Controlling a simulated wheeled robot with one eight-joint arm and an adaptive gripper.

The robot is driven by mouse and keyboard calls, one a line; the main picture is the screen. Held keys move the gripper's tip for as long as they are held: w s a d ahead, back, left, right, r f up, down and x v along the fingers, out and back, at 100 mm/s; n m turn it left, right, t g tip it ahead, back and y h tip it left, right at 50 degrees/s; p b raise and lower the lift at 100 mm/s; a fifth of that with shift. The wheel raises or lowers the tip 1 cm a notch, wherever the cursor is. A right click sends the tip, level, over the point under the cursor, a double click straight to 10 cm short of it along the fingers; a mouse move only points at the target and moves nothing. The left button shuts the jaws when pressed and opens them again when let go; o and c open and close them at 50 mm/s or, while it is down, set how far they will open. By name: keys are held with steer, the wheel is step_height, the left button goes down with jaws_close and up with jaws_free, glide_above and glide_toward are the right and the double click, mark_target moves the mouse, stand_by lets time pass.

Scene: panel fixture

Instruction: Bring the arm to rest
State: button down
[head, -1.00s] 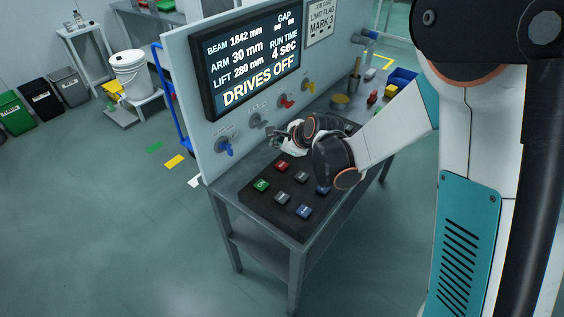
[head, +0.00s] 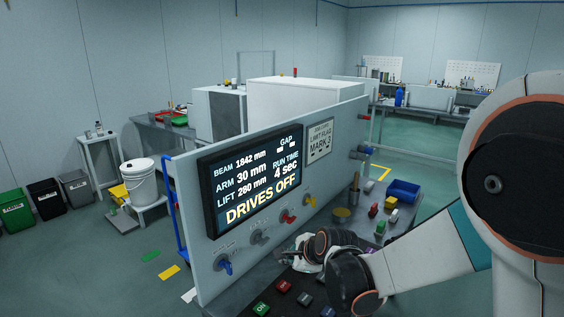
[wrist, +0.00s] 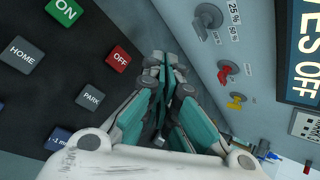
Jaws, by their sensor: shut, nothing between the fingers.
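My gripper (head: 297,254) is above the button console in front of the upright panel (head: 190,270), in the head view. In the wrist view its teal-padded fingers (wrist: 166,70) are together and empty. My wrist partly hides the console. The wrist view shows the green ON button (wrist: 64,10), red OFF button (wrist: 119,59), grey HOME button (wrist: 21,55) and grey PARK button (wrist: 91,97). A blue button (wrist: 58,137) is partly cut off by my gripper body. The screen (head: 252,178) reads DRIVES OFF, ARM 30 mm and LIFT 280 mm.
Blue, grey, red and yellow knobs stick out of the panel, such as the red knob (head: 288,217). A blue bin (head: 403,190) and small coloured blocks are on the table's right. Open floor (head: 90,270) is at left, with bins and a white bucket (head: 139,182).

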steer(key=s+d+r+n+h, duration=0.2)
steer(key=s+d+r+n, duration=0.8)
steer(key=s, duration=0.3)
steer(key=s+d+n+h, duration=0.1)
steer(key=s+d+n, duration=0.3)
steer(key=s, duration=0.3)
steer(key=s+d+r+n+h, duration=0.1)
steer(key=s+d+n, duration=0.2)
steer(key=s, duration=0.5)
steer(key=shift+s+d+r+n+h, duration=0.3)
steer(key=shift+d+n, duration=0.1)
steer(key=shift+n, duration=0.2)
